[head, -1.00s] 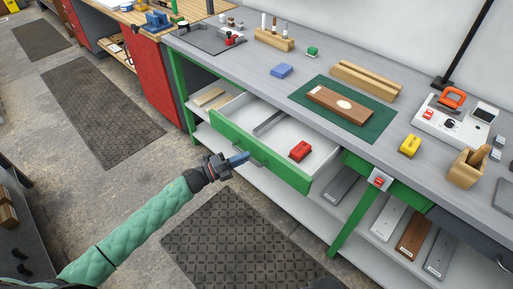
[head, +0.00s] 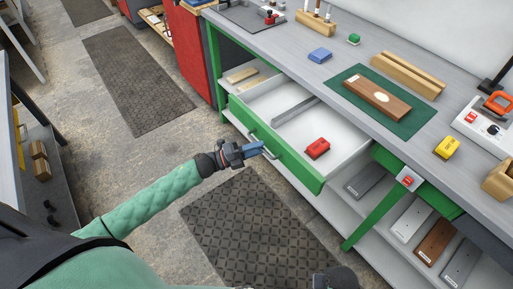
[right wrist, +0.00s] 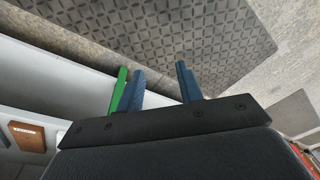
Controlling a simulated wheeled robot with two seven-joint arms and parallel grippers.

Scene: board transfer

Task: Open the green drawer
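The green drawer (head: 290,168) stands well out from under the grey workbench in the head view. Its inside is pale, with a divider (head: 296,110) and a red block (head: 317,148). My left gripper (head: 262,149) is at the drawer's metal handle (head: 254,139); its blue fingers look closed on the handle, partly hiding it. My right gripper shows in the right wrist view (right wrist: 161,85) with its two blue fingers apart and nothing between them. In the head view only a dark part of my right arm shows at the bottom edge.
The workbench top (head: 290,75) carries a green mat (head: 414,118) with a brown board (head: 377,98), a blue block (head: 320,55) and a yellow block (head: 447,147). A lower shelf holds several boards. A dark floor mat (head: 250,225) lies before the drawer.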

